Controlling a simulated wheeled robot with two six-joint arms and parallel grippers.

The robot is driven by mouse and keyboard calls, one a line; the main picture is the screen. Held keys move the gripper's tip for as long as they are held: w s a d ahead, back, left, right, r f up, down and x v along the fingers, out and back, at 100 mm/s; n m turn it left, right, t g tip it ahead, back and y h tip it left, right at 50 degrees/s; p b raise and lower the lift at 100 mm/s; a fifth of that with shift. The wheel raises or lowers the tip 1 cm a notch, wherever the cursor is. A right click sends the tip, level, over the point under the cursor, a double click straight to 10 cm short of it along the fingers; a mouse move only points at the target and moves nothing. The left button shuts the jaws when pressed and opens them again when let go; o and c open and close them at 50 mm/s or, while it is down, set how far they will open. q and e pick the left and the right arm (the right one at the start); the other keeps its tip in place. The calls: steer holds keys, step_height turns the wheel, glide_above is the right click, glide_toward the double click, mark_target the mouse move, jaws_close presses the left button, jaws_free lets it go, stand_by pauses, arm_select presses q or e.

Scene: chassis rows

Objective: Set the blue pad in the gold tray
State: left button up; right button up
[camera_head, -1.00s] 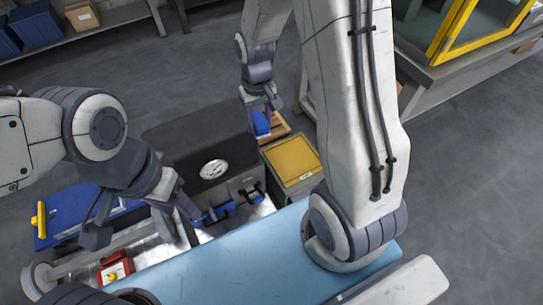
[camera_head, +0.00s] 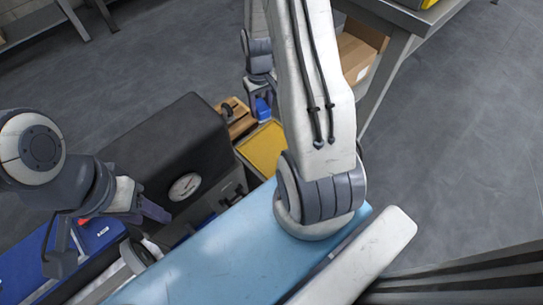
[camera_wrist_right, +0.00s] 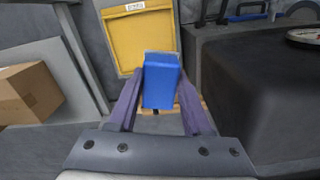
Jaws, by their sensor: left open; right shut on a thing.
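The blue pad (camera_head: 262,109) is held in my right gripper (camera_head: 261,95), which is shut on it. In the right wrist view the blue pad (camera_wrist_right: 161,84) sits between the fingers of the right gripper (camera_wrist_right: 155,92). The gold tray (camera_head: 263,148) lies just below the pad in the head view, its right side hidden by my right arm. The wrist view shows the gold tray (camera_wrist_right: 141,38) just beyond the pad, with a pale label. I cannot tell the pad's height over it. My left gripper (camera_head: 108,234) is open and empty at the left.
A black box with a round gauge (camera_head: 185,187) stands between my grippers. A wooden tray (camera_head: 238,118) is beside the pad. A blue panel (camera_head: 22,277) is at the lower left. A cardboard box (camera_head: 355,57) sits by a table at the upper right.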

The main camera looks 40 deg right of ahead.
steer(key=s+d+f+m+b, duration=0.1)
steer(key=s+d+f+b, duration=0.35)
steer(key=f, duration=0.45)
steer(key=s+d+f+m+b, duration=0.1)
steer(key=s+d+f+b, duration=0.2)
steer(key=d+f+b, duration=0.45)
steer(key=b, duration=0.3)
glide_above(272, 149)
step_height(272, 149, down, 9)
steer(key=shift+r, duration=0.1)
step_height(272, 149, down, 4)
steer(key=b, duration=0.3)
steer(key=shift+r, duration=0.1)
steer(key=o, duration=1.2)
steer(key=shift+f, duration=0.2)
